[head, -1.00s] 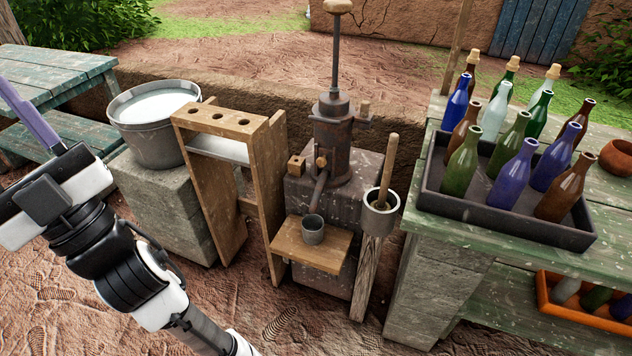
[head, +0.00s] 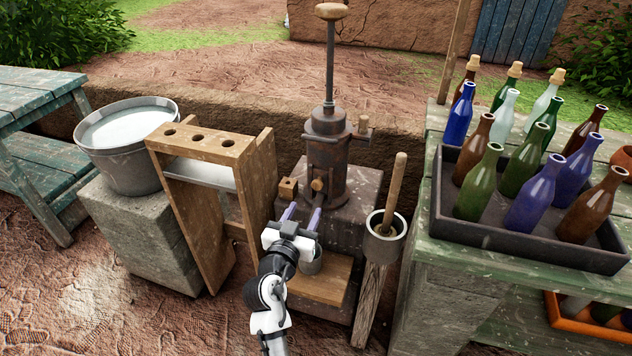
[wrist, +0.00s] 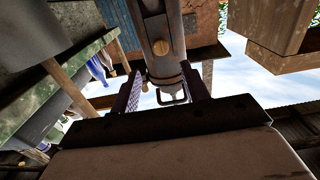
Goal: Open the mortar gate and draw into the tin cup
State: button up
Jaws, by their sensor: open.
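The rusty mortar pump (head: 326,150) stands on a dark block, with a small round wooden knob (head: 318,185) low on its front. The knob also shows in the wrist view (wrist: 160,47). I cannot tell for sure which part is the gate. My gripper (head: 302,213) is open in front of the pump, its two purple fingers pointing at the pump's lower front. In the wrist view the fingers (wrist: 165,82) flank the pump body with nothing gripped. The tin cup (head: 312,263) stands on the small wooden shelf (head: 325,283), partly hidden by my gripper. The spout is mostly hidden.
A wooden rack with holes (head: 215,146) and a bucket of pale liquid (head: 130,150) stand left. A grey pot with a stick (head: 385,240) and a bottle tray (head: 500,230) on a green table are right.

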aim_at(316, 186)
jog(key=p+x, duration=0.2)
jog(key=x, duration=0.9)
